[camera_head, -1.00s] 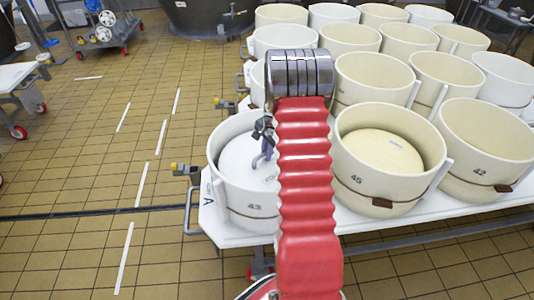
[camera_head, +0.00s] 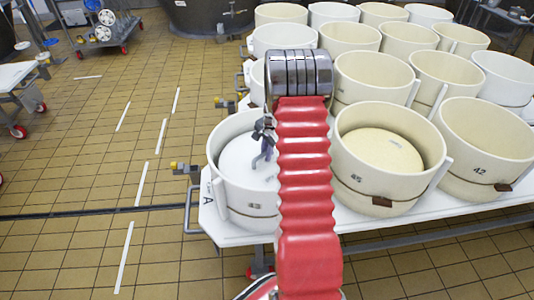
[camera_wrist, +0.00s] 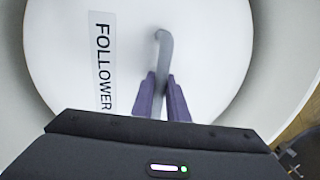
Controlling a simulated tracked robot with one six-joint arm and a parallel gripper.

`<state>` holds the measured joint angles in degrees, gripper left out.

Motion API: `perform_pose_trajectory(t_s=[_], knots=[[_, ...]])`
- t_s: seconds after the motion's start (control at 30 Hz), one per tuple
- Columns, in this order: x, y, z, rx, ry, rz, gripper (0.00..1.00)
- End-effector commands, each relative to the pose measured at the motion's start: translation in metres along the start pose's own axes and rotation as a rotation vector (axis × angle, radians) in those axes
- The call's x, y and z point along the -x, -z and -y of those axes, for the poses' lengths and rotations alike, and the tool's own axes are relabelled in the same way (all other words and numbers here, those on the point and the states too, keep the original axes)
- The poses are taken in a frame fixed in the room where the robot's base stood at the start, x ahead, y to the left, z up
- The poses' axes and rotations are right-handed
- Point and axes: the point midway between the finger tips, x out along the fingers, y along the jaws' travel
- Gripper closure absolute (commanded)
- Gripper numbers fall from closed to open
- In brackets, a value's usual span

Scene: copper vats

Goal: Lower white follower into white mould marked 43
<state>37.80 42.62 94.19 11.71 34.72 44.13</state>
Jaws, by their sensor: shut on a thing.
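The white mould marked 43 (camera_head: 246,222) stands at the near left corner of the white table. The white follower (camera_head: 238,156) is a round disc inside the mould's rim; my arm hides its right part. In the wrist view the follower (camera_wrist: 205,55) carries a "FOLLOWER" label, and the mould's wall (camera_wrist: 284,40) curves around it. My gripper (camera_head: 266,155) is over the follower's middle. In the wrist view my gripper (camera_wrist: 163,90) is shut on the follower's grey hooked handle (camera_wrist: 164,48). I cannot tell whether the follower touches the bottom or contents of the mould.
Mould 45 (camera_head: 385,190), with a cream follower inside, stands right of mould 43. Open mould 42 (camera_head: 485,160) is farther right. Several more moulds stand behind. The table (camera_head: 350,225) has a side rail at left. The tiled floor at left is mostly clear.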

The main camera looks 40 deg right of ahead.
Motion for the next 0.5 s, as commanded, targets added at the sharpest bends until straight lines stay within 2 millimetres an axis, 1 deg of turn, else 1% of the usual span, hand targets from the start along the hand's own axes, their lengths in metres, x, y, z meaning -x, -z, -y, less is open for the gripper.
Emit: perform_pose_trajectory(t_s=[0.5], knots=[[-0.0026, 0.0011, 0.0009, 0.0, 0.004, -0.003, 1.0]])
